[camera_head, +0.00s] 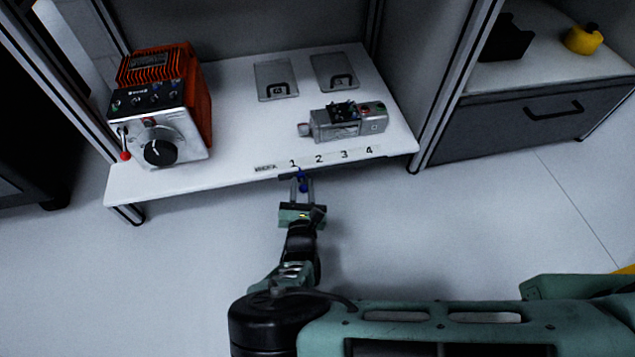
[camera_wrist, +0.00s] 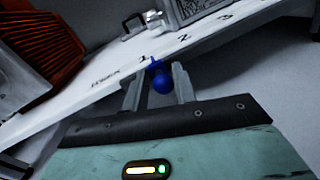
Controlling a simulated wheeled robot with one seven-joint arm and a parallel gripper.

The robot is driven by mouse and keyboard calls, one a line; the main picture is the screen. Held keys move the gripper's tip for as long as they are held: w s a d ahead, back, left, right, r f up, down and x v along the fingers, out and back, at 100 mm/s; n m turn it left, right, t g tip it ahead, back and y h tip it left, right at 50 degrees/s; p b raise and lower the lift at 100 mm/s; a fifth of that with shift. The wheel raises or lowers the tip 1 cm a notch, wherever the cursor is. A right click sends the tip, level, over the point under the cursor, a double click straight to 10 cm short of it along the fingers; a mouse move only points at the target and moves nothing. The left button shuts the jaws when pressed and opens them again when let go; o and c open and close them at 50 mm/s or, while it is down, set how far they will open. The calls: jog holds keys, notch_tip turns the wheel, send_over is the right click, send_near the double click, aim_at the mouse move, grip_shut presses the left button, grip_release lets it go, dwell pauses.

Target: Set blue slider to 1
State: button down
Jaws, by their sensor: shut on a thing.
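The blue slider (camera_head: 303,187) is a small blue knob at the front edge of the white shelf. It also shows in the wrist view (camera_wrist: 163,84). It sits by the printed number 1 (camera_head: 292,163), slightly to its right toward the number 2 (camera_head: 319,158). My gripper (camera_head: 302,183) reaches to the shelf edge from the front. In the wrist view its two fingers (camera_wrist: 158,88) stand on either side of the blue knob and are shut on it. The exact contact is too small to see.
The white shelf (camera_head: 230,150) carries an orange and grey machine (camera_head: 160,110) at the left, a grey device (camera_head: 345,122) at the right, and two plates with handles (camera_head: 276,80) behind. Numbers 3 and 4 lie farther right. The floor (camera_head: 150,270) in front is clear.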

jog(key=shift+s+a+f, duration=0.2)
jog(key=shift+s+a, duration=0.15)
jog(key=shift+a, duration=0.25)
jog(key=c, duration=1.3)
grip_release()
jog(key=shift+r, duration=0.1)
